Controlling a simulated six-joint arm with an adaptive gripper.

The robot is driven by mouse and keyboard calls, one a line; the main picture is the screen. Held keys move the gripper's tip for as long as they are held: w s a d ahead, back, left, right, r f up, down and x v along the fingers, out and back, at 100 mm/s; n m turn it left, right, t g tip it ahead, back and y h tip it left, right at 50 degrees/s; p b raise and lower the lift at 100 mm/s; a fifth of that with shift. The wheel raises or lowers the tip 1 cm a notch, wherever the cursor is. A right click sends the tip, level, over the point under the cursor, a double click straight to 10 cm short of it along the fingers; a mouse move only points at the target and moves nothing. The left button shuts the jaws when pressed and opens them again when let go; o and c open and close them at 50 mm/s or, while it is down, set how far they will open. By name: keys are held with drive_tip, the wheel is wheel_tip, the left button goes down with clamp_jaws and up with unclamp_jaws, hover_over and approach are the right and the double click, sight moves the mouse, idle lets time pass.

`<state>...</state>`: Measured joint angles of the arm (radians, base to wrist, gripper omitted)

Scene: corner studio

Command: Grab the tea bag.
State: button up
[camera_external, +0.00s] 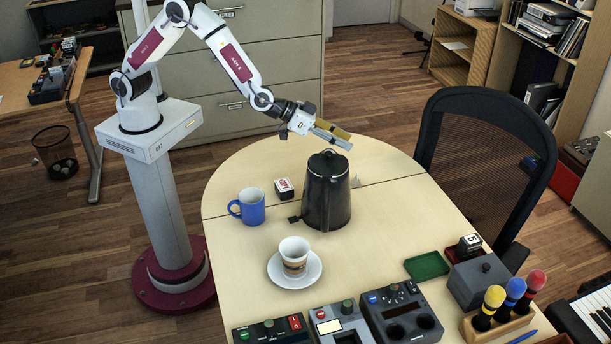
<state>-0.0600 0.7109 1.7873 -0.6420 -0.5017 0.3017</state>
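My gripper (340,137) is above the far part of the table, just above and behind the dark kettle's lid in the picture. Its fingers point right and slightly down. One looks grey and the other yellowish-brown, and they appear close together; whether there is a gap or something between them is not clear. A small pale piece (355,182) lies on the table right of the kettle. It may be the tea bag, but it is too small to be sure and may be partly hidden by the kettle.
The tall dark kettle (327,192) stands below my gripper. Left of it are a blue mug (251,207) and a small red, white and black block (284,187). A cup (294,257) stands on a saucer (275,272) nearer the camera. Control boxes (341,325) line the near edge.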

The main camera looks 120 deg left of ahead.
sight(357, 175)
drive_tip(key=a+f+n+y, duration=0.1)
drive_tip(key=a+f+y, duration=0.2)
drive_tip(key=a+f, duration=0.3)
wheel_tip(357, 175, down, 5)
drive_tip(key=shift+w+a+r+n+g, duration=0.2)
drive_tip(key=shift+w+a+n+g, duration=0.1)
drive_tip(key=shift+w, duration=0.1)
drive_tip(key=shift+f, duration=1.7)
drive_tip(key=shift+f, duration=1.9)
drive_tip(key=shift+x, duration=1.45)
drive_tip(key=shift+r, duration=0.15)
